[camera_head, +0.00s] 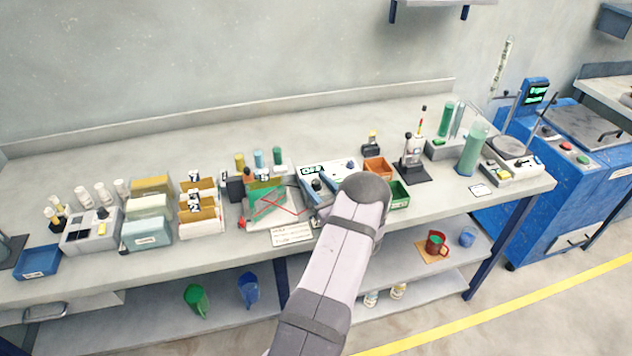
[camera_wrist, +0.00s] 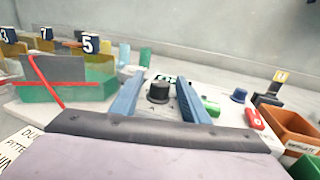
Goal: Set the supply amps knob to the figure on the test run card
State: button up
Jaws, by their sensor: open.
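The supply is a pale box (camera_head: 338,172) near the middle of the bench, with a small dark display (camera_head: 312,169) that seems to read OFF. Its black knob (camera_wrist: 159,92) stands upright in the wrist view; the knob's setting is not readable. My gripper (camera_wrist: 158,83) is open, with one blue finger on each side of the black knob in the picture. I cannot tell whether the fingers surround it or touch it. A printed white card (camera_head: 291,234) lies at the bench's front edge; its figure is not legible. The card is cut off in the wrist view (camera_wrist: 14,148).
A blue knob (camera_wrist: 238,95) and red switch (camera_wrist: 254,118) sit right of the black knob. Orange (camera_head: 378,168) and green bins (camera_head: 399,193) are close on the right.

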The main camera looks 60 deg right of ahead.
grip_shut()
jog(key=shift+w+m+g+h+b, duration=0.1)
jog(key=shift+m+g+h+b, duration=0.2)
jog(key=shift+m+g+h, duration=0.75)
jog(key=shift+r+m+g+h+b, duration=0.1)
jog(key=shift+m+g+h+b, duration=0.65)
jog(key=shift+m+g+h, duration=0.85)
jog(key=shift+n, duration=0.25)
